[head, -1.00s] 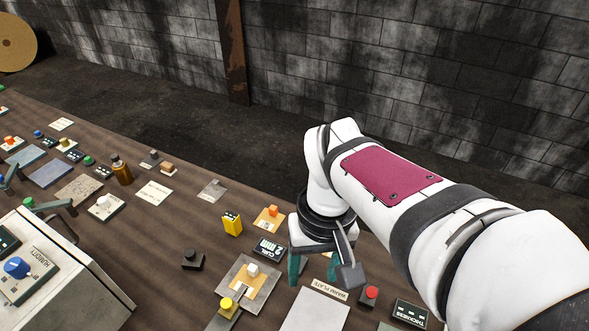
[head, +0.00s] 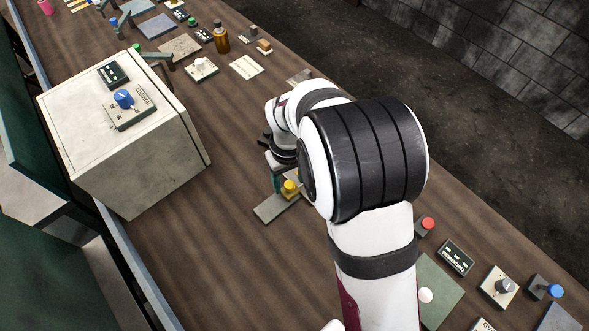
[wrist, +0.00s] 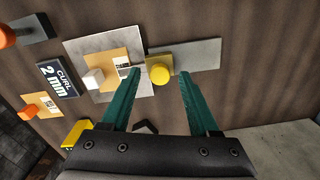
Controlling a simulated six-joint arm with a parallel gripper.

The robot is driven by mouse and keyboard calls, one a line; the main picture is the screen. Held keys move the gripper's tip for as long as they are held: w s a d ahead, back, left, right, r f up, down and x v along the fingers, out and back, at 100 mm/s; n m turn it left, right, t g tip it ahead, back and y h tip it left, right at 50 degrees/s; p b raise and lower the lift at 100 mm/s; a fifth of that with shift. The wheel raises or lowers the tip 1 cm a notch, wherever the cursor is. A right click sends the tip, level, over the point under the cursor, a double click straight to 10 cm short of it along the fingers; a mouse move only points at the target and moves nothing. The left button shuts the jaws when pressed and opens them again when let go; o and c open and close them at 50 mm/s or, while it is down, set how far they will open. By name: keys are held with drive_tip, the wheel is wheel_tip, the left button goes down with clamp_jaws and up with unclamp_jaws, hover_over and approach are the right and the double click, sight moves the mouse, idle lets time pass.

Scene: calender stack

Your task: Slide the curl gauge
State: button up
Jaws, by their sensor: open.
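The curl gauge shows in the wrist view as a yellow round knob (wrist: 160,74) on a grey rail (wrist: 200,55). The rail adjoins a grey plate (wrist: 92,48) that bears a tan card and a white cube. A dark display (wrist: 58,82) reading "CURL 2 mm" lies left of the plate. My gripper (wrist: 160,75) is open, its teal fingers on either side of the yellow knob; contact cannot be told. In the head view my gripper (head: 276,172) is beside the yellow knob (head: 290,187), and my arm hides the plate and display.
A pale cabinet with a blue humidity knob (head: 124,99) stands left of the gauge. A red button (head: 426,224) and a green mat (head: 440,289) lie to the right. Bare table lies in front of the rail.

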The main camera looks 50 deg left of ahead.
drive_tip(key=shift+f, duration=0.2)
clamp_jaws()
idle(1.3)
